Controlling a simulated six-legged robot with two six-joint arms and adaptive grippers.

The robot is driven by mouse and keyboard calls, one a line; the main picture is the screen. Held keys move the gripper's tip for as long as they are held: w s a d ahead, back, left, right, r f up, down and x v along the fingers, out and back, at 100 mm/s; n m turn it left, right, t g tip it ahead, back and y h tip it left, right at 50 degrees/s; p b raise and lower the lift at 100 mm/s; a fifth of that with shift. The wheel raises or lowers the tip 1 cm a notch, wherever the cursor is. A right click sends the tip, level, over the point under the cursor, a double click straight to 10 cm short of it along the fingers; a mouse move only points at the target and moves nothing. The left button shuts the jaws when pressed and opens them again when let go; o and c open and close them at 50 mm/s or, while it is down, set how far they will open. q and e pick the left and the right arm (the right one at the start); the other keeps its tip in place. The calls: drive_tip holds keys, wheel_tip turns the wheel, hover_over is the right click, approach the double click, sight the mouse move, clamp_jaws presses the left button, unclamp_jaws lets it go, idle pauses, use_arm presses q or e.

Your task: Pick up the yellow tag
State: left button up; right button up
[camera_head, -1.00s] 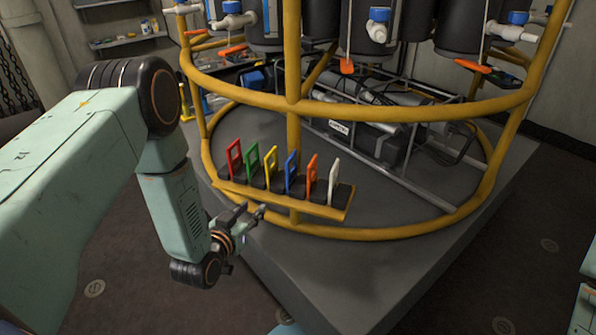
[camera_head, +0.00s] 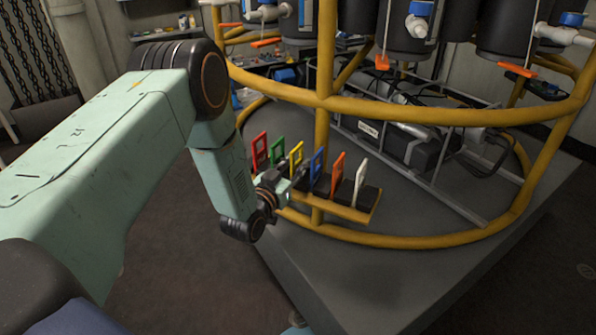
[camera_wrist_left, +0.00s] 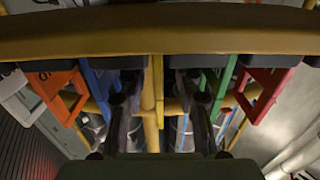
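The yellow tag (camera_head: 298,149) stands upright in a slot of the yellow-edged rack (camera_head: 345,212), between the green tag (camera_head: 277,151) and the blue tag (camera_head: 318,168). My left gripper (camera_head: 290,176) is at the front of the rack, right by the yellow tag; its lower part is hidden behind the fingers. In the left wrist view the two fingers (camera_wrist_left: 159,105) are apart, between the blue and green tags. No contact is visible. My right gripper is out of view.
A red tag (camera_head: 259,148) stands at the rack's left end, and orange (camera_head: 338,172) and white (camera_head: 361,180) tags at its right. The round yellow tube frame (camera_head: 420,112) rises behind and above the rack. The grey platform (camera_head: 400,275) is bare in front.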

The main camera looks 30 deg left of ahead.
use_arm(q)
drive_tip(key=shift+w+r, duration=0.15)
drive_tip(key=shift+w, duration=0.4)
drive_tip(key=shift+c, duration=0.4)
clamp_jaws()
